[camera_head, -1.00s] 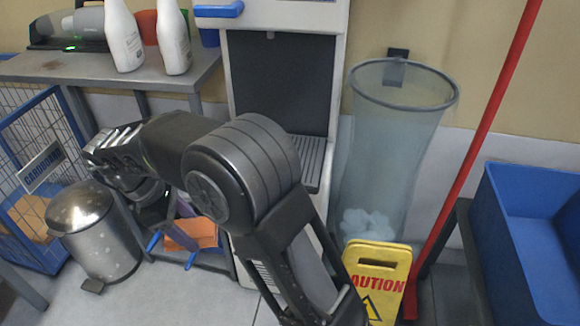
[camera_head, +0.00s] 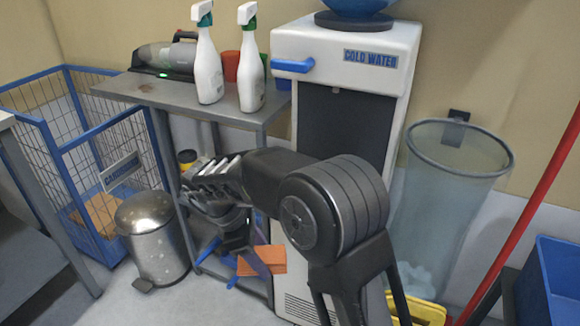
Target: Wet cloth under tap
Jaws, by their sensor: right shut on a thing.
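My right gripper (camera_head: 240,238) hangs in front of the low shelf unit, pointing down, with its fingers mostly hidden by its own hand. The white dispenser (camera_head: 340,43) labelled COLD WATER stands right of the shelf unit, with a blue handle (camera_head: 293,65) and a dark recess partly behind my arm. No spout is visible. My left gripper is out of view.
Two spray bottles (camera_head: 207,70) and a handheld vacuum (camera_head: 165,60) stand on the metal shelf top (camera_head: 150,91). A steel pedal bin (camera_head: 154,240) and a blue wire cage (camera_head: 110,160) are at left. A clear cylinder (camera_head: 440,215), red pole (camera_head: 530,205) and blue tub (camera_head: 555,280) are at right.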

